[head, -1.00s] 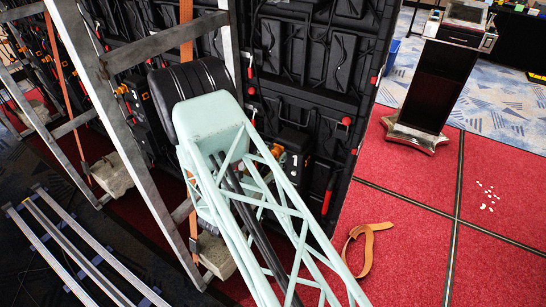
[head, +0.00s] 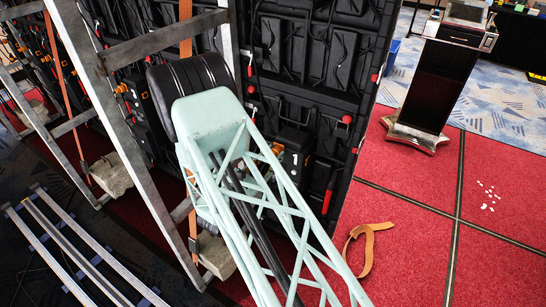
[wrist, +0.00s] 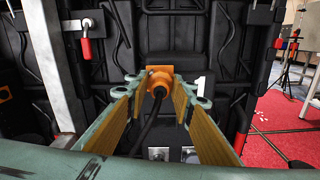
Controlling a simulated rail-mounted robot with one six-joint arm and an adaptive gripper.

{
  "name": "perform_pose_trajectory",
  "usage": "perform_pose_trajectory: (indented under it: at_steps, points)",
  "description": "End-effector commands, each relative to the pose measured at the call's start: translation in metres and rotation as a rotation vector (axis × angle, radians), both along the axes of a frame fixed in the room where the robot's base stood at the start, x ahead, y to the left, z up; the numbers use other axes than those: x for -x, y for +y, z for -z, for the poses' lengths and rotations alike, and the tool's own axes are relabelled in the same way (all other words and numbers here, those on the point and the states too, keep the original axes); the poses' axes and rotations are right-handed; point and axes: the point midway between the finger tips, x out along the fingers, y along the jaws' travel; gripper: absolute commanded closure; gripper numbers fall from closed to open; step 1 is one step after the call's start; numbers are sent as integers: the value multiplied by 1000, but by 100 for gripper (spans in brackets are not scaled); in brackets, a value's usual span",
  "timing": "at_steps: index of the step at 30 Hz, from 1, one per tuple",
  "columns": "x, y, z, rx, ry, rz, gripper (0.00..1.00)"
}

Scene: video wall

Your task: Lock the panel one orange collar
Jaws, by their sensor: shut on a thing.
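In the wrist view the orange collar (wrist: 159,78) sits on the black panel back, with a dark cable running from it down toward me. A white figure 1 is marked just right of it. My gripper (wrist: 160,87) has its two fingers, with tan inner pads, on either side of the collar, and it is shut on it. The contact at the fingertips is partly hard to see. In the head view the orange collar (head: 277,149) shows just right of my pale green arm, which hides my gripper there.
A metal frame (head: 143,152) stands left of my arm, close to the panel wall (head: 315,58). Red-handled latches (wrist: 86,48) sit on the panel. An orange strap (head: 368,246) lies on the red carpet, and a dark kiosk (head: 440,85) stands at right.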

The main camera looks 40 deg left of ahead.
Motion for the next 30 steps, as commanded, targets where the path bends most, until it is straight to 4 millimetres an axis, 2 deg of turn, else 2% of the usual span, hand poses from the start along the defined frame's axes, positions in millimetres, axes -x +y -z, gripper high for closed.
perform_pose_trajectory:
  at_steps: [18,30]
  points:
    - [0,0,1,-455,53,0,88]
    - [0,0,0,-624,73,0,88]
